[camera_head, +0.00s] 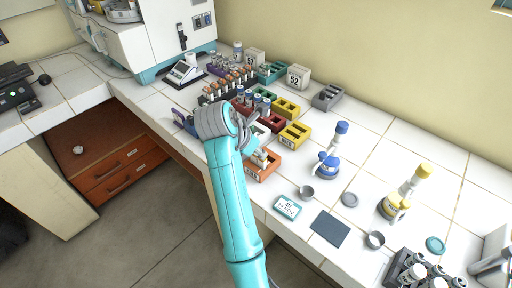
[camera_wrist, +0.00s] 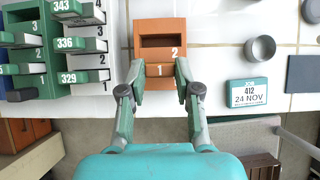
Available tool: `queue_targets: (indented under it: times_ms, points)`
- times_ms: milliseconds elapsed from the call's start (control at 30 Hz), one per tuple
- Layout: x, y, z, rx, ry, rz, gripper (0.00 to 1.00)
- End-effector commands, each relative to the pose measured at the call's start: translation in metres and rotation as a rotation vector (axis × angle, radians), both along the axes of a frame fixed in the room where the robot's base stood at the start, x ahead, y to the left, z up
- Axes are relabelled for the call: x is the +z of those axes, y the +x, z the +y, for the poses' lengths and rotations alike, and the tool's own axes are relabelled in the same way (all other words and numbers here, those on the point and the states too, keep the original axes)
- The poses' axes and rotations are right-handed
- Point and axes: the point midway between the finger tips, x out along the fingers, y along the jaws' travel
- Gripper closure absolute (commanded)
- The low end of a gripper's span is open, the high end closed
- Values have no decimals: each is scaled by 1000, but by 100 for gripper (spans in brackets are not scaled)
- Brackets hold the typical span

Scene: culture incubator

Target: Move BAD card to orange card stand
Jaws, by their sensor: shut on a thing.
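The orange card stand (camera_head: 264,172) is near the counter's front edge. In the wrist view the stand (camera_wrist: 143,27) has an open dark slot marked 2. My gripper (camera_wrist: 160,72) is at its front end, with one finger on each side of an orange front part marked 1. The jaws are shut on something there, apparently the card. The card is not clear between the fingertips, and I cannot read BAD on anything. In the head view my arm partly covers my gripper (camera_head: 257,150).
A date sign (camera_head: 286,207), a grey cup (camera_head: 306,192) and a dark mat (camera_head: 329,228) lie to the right. Yellow stands (camera_head: 294,134) are behind. Blue-capped (camera_head: 327,165) and yellow-capped bottles (camera_head: 394,208) stand further right.

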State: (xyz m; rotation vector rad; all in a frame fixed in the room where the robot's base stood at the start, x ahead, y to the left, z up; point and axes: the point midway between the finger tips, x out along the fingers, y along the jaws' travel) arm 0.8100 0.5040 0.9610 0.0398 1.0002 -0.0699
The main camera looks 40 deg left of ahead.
Motion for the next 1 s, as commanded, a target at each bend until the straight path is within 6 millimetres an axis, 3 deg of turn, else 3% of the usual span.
queue_targets:
  times_ms: [467, 500, 600, 1000]
  points:
    - [-3, 0, 0, 1, 1, -1, 90]
    - [-3, 0, 0, 1, 1, -1, 60]
    - [-3, 0, 0, 0, 0, -1, 38]
    - [3, -3, 1, 1, 2, -2, 38]
